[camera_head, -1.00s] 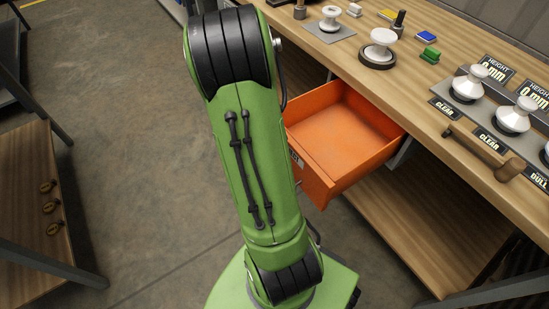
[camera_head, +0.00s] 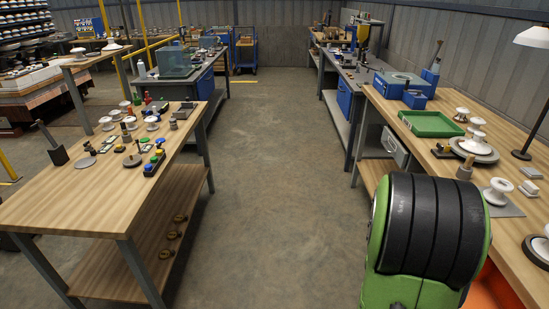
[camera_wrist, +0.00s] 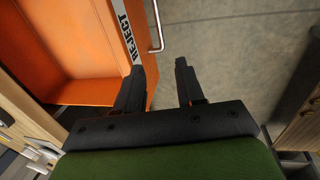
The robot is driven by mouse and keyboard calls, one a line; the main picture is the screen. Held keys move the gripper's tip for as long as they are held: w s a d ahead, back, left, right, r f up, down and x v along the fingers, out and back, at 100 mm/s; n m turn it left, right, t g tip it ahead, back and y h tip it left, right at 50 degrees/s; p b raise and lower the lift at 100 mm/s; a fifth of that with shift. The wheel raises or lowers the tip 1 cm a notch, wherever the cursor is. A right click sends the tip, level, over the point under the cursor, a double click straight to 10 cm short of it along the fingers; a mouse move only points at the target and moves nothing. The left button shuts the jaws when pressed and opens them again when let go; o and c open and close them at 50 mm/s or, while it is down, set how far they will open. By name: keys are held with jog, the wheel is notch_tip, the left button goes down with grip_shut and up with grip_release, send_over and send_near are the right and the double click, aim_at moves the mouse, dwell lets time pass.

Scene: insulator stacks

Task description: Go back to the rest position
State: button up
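My gripper (camera_wrist: 160,85) shows in the wrist view with its two black fingers apart and nothing between them. It is above the floor beside an open orange drawer (camera_wrist: 70,92), whose front bears a "REJECT" label (camera_wrist: 131,35) and a metal handle (camera_wrist: 157,25). The left finger overlaps the drawer front in the picture; I cannot tell whether they touch. In the head view only the upper part of my green and black arm shows at the lower right, and my gripper is out of sight.
A wooden bench (camera_head: 520,262) on the right carries white insulators (camera_head: 497,190), a green tray (camera_head: 430,123) and a lamp (camera_head: 537,100). Another wooden table (camera_head: 85,207) with insulators and coloured buttons stands on the left. The concrete aisle (camera_head: 265,170) between them is clear.

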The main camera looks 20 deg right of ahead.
jog(key=w+a+r+t+p, duration=0.2)
jog(key=w+a+r, duration=0.1)
jog(key=a+r, duration=0.35)
jog(key=s+a+r+n+t+y+p, duration=0.1)
jog(key=s+a+r+n+t+p, duration=0.1)
jog(key=a+r, duration=0.5)
jog(key=s+a+r+n+t+y+p, duration=0.1)
jog(key=s+a+r+n+t+p, duration=0.1)
jog(key=a+r, duration=0.6)
jog(key=s+a+p, duration=0.1)
jog(key=s+a, duration=0.1)
jog(key=shift+s+r+n, duration=0.3)
